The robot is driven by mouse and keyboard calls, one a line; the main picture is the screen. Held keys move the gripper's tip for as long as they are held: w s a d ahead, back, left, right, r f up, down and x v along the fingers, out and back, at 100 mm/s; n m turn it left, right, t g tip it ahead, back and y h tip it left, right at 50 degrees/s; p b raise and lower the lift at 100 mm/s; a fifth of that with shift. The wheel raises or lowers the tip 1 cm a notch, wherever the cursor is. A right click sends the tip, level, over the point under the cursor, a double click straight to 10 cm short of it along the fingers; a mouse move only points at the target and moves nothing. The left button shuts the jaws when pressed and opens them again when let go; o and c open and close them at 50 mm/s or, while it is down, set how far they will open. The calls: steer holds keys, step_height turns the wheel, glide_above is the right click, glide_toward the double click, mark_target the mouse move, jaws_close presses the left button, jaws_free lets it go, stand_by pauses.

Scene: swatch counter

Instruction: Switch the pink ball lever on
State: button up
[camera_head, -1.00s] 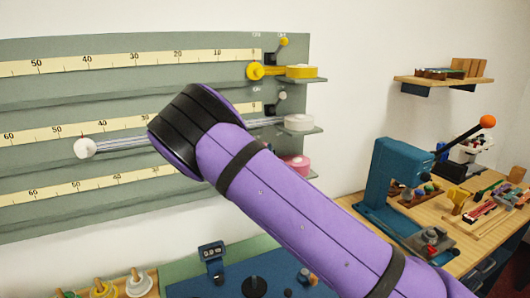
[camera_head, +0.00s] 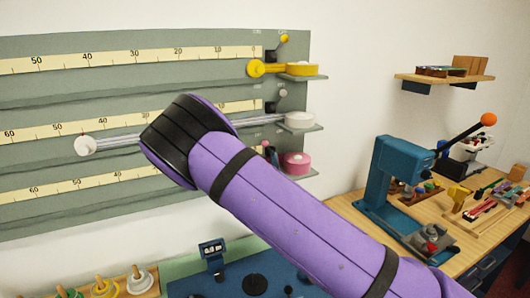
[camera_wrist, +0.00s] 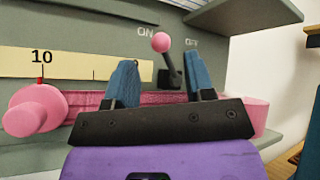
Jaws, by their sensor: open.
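The pink ball lever (camera_wrist: 160,42) stands on a dark switch base on the grey-green board, below the ON and OFF labels. Its stem leans left, toward the ON side. It also shows small in the head view (camera_head: 265,143), just right of my arm, leaning left. My gripper (camera_wrist: 163,75) is open and empty in the wrist view, its two blue fingers spread below the ball, on either side of the switch base in the picture. I cannot tell whether a finger touches the lever.
A pink knob (camera_wrist: 35,110) and pink tape lie behind my fingers; the pink roll (camera_head: 295,163) sits on a small shelf. A grey shelf (camera_wrist: 243,15) juts out above right. The yellow lever (camera_head: 284,38) and white lever (camera_head: 283,93) lean right. A blue press (camera_head: 390,165) stands right.

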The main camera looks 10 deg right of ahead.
steer(key=d+v, duration=0.1)
steer(key=v, duration=0.6)
steer(key=shift+a, duration=0.45)
steer(key=s+d+r+m+g+h, duration=0.6)
steer(key=s+d+m+g, duration=0.2)
steer(key=d+m+g, duration=0.45)
steer(key=s+d+r+m+g+h, duration=0.65)
steer(key=d+m+g, duration=0.35)
steer(key=m+g, duration=0.55)
steer(key=s+r+m+g+y, duration=0.15)
steer(key=s+m+y, duration=0.35)
steer(key=s+y, duration=0.55)
steer(key=s+a+r+m+t+y, duration=0.4)
steer(key=s+a+r+t+y, duration=0.2)
steer(key=s+a+r+t, duration=0.1)
steer(key=s+a+t, duration=0.1)
steer(key=s+a, duration=0.1)
steer(key=shift+s+r+y, duration=0.25)
steer(key=shift+y, duration=0.15)
